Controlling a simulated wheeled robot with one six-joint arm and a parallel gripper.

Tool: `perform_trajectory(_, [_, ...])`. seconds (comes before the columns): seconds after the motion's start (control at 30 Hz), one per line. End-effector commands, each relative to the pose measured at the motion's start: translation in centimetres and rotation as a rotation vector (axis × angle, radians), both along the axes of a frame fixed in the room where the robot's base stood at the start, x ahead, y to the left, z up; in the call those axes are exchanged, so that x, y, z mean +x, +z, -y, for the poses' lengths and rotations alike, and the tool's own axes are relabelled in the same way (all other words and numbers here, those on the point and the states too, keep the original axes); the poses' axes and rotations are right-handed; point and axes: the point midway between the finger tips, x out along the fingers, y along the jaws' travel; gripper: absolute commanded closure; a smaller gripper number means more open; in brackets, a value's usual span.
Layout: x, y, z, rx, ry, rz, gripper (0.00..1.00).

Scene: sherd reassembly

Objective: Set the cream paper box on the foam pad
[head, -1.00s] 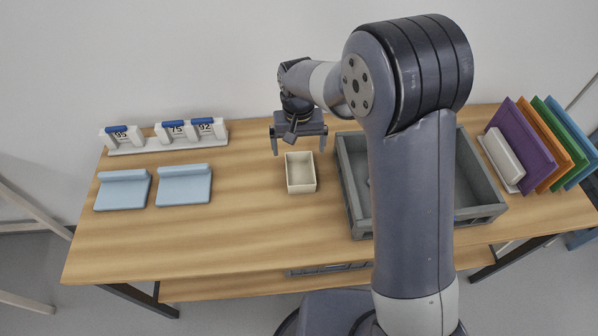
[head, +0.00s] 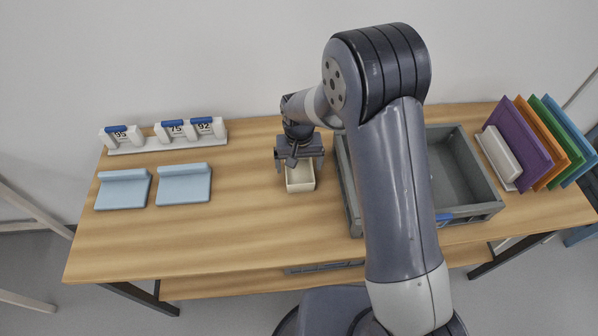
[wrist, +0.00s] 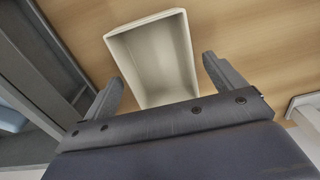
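The cream paper box (head: 300,183) stands open side up on the wooden table, just left of the grey crate. In the wrist view the box (wrist: 152,60) looks empty and lies between and beyond the two fingers. My gripper (head: 300,167) is above the far part of the box, with its fingers spread. The gripper also shows in the wrist view (wrist: 165,85), with a gap between each finger and the box. Two light blue pads lie on the left of the table, a left one (head: 122,192) and a right one (head: 183,188); each has a raised back edge.
A grey crate (head: 472,217) stands right of the box, with a blue item at its front. White holders with blue-topped number cards, 95 (head: 121,135), 75 and 92, stand behind the pads. Coloured panels (head: 520,145) stand at right. The table between pads and box is clear.

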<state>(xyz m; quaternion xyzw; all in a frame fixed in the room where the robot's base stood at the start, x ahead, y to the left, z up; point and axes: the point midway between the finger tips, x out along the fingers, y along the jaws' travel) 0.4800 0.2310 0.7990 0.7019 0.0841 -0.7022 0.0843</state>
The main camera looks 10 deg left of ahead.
Motion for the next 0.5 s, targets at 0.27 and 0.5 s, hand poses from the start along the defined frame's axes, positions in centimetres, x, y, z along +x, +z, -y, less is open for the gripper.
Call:
perform_trajectory(0.27, [0.01, 0.04, -0.01, 0.0, 0.0, 0.0, 0.33])
perform_trajectory(0.5, [0.02, 0.05, -0.01, 0.0, 0.0, 0.001, 0.53])
